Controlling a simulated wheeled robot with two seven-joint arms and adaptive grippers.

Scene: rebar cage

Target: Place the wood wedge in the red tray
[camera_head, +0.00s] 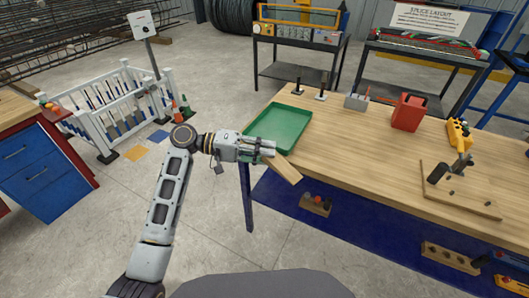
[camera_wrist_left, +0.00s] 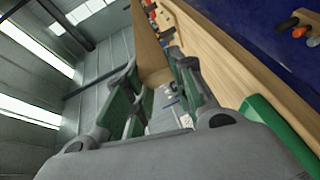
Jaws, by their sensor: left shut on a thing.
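My left gripper (camera_head: 268,152) is shut on the wood wedge (camera_head: 286,170), a light brown piece that sticks out past the fingers. The wedge is over the front left part of the workbench, just in front of the tray. In the left wrist view the wedge (camera_wrist_left: 150,45) shows between the fingers (camera_wrist_left: 157,82). The only tray I see is green (camera_head: 281,127), not red. It lies flat and empty at the bench's left end, and its edge also shows in the left wrist view (camera_wrist_left: 272,130). My right gripper is not in view.
On the wooden workbench (camera_head: 350,145) are a red container (camera_head: 407,112), a grey box (camera_head: 356,102), two small upright stands and a board with a yellow-handled tool (camera_head: 460,185). Bare wood lies right of the tray. A white fence (camera_head: 115,110) stands left on the floor.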

